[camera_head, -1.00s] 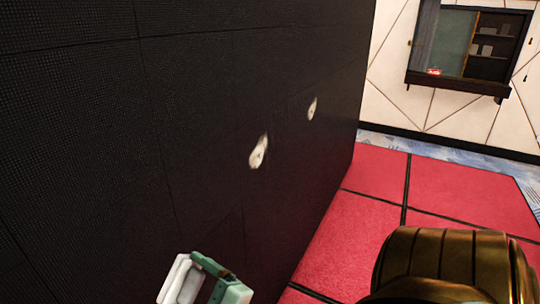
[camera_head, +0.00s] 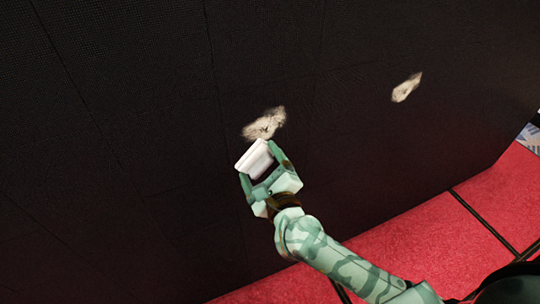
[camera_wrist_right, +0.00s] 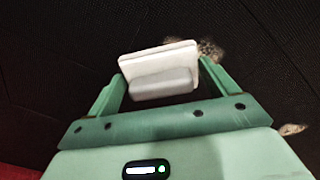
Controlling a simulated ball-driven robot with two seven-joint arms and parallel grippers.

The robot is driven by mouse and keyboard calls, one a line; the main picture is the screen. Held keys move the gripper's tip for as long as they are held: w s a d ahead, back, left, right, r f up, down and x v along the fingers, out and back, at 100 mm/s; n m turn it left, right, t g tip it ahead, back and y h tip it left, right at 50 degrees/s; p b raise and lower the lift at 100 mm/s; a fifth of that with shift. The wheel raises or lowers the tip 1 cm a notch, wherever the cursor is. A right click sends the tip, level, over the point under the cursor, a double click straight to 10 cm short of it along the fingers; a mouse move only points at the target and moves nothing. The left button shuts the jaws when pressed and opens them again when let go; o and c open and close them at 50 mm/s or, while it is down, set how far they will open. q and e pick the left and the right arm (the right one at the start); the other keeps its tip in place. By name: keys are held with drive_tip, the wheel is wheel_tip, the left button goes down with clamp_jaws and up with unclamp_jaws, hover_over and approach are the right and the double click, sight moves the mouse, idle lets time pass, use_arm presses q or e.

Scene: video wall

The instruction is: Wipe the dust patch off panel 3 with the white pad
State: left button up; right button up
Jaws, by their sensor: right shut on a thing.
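My right gripper (camera_head: 262,165) is shut on the white pad (camera_head: 254,158), in front of the dark panel wall. In the right wrist view the white pad (camera_wrist_right: 158,72) sits between the two green fingers of the right gripper (camera_wrist_right: 158,85). A pale dust patch (camera_head: 265,124) is on the wall just above the pad in the head view. Part of it shows behind the pad in the wrist view (camera_wrist_right: 210,50). I cannot tell whether the pad touches the wall. No panel number is readable. My left gripper is not in view.
A second, smaller dust patch (camera_head: 406,87) is on the wall farther right. The dark wall (camera_head: 130,110) fills most of the view, with thin seams between panels. A red floor (camera_head: 440,237) with dark lines runs along its foot. The wall around the patches is bare.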

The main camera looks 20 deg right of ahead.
drive_tip(key=shift+w+d, duration=0.1)
drive_tip(key=shift+w, duration=0.25)
drive_tip(key=shift+w+f+b, duration=0.1)
drive_tip(key=shift+w+b, duration=0.25)
drive_tip(key=shift+w, duration=0.05)
drive_tip(key=w, duration=0.2)
drive_tip(key=w+b, duration=0.1)
drive_tip(key=shift+a, duration=0.25)
drive_tip(key=shift+w, duration=0.6)
drive_tip(key=shift+w, duration=1.05)
